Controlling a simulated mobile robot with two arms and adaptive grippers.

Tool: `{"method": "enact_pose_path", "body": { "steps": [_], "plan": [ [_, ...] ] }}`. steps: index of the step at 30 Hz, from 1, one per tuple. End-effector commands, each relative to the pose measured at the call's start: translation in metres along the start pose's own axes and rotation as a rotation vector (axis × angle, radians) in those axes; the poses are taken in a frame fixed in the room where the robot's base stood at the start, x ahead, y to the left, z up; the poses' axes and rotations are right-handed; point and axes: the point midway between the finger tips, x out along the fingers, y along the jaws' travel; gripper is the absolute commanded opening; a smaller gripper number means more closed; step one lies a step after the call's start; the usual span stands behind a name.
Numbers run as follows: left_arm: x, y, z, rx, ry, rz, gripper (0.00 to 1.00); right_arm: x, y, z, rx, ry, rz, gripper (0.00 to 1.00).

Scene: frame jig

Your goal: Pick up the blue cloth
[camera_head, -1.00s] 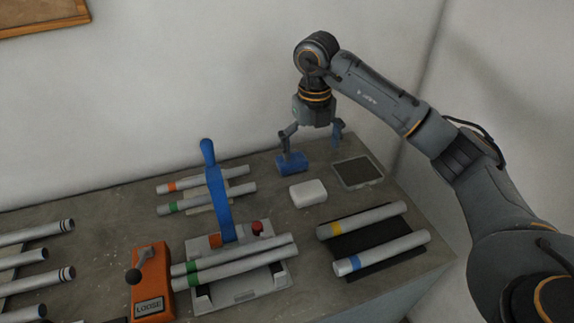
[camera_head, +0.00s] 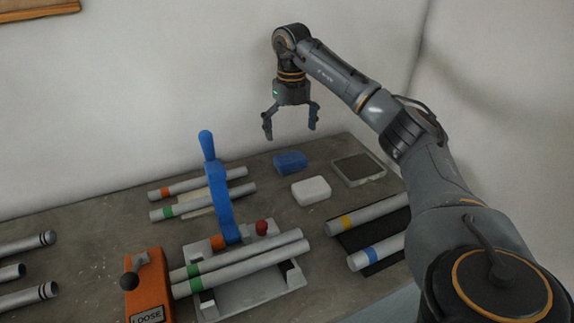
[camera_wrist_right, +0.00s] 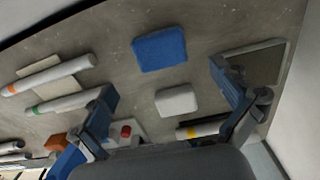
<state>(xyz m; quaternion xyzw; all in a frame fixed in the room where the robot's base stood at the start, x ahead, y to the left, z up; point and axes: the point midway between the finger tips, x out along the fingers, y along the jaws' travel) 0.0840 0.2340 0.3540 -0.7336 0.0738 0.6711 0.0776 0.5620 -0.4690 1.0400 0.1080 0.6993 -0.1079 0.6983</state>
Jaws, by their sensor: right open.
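The blue cloth (camera_head: 290,162) is a small folded pad lying flat on the grey bench near its back edge. In the right wrist view the blue cloth (camera_wrist_right: 159,48) lies beyond the fingertips, between their lines. My right gripper (camera_head: 290,129) is open and empty, above the bench and up and apart from the cloth. Its two spread fingers also show in the right wrist view (camera_wrist_right: 163,88). My left gripper is not in view.
A white block (camera_head: 311,191) lies just in front of the cloth, and a dark-topped tray (camera_head: 358,168) is to its right. A blue lever (camera_head: 217,190) stands upright on the left. Tubes lie around an orange box (camera_head: 148,287) marked LOOSE.

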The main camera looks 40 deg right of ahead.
Motion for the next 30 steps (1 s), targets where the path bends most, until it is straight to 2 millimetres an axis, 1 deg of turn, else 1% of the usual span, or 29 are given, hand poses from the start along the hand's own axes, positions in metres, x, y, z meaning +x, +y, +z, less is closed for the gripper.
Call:
{"method": "enact_pose_path", "body": {
  "steps": [1, 3, 6, 11, 16, 19, 23, 29, 30],
  "plan": [
    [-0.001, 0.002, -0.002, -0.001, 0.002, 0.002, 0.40, 0.010, -0.001, -0.001, 0.000, 0.004, -0.001, 1.00],
    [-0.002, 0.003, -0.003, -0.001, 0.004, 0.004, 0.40, 0.021, -0.001, -0.001, 0.001, 0.003, -0.001, 1.00],
    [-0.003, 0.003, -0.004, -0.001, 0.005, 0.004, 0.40, 0.031, 0.000, 0.000, 0.001, 0.001, 0.000, 1.00],
    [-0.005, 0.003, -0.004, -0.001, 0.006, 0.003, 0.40, 0.041, 0.000, -0.001, 0.001, 0.000, 0.000, 1.00],
    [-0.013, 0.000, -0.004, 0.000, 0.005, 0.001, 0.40, 0.065, 0.000, -0.002, 0.001, 0.003, -0.002, 1.00],
    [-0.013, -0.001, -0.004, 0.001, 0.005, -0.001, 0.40, 0.079, 0.000, -0.002, 0.001, 0.001, -0.001, 1.00],
    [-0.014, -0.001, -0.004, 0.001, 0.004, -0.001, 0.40, 0.087, 0.000, -0.002, 0.001, -0.001, -0.001, 1.00],
    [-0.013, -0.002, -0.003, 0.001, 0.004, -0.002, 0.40, 0.088, 0.000, -0.001, 0.000, -0.002, 0.000, 1.00],
    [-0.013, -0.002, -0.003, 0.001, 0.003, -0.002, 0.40, 0.087, 0.000, -0.001, 0.000, -0.002, 0.000, 0.92]
  ]
}}
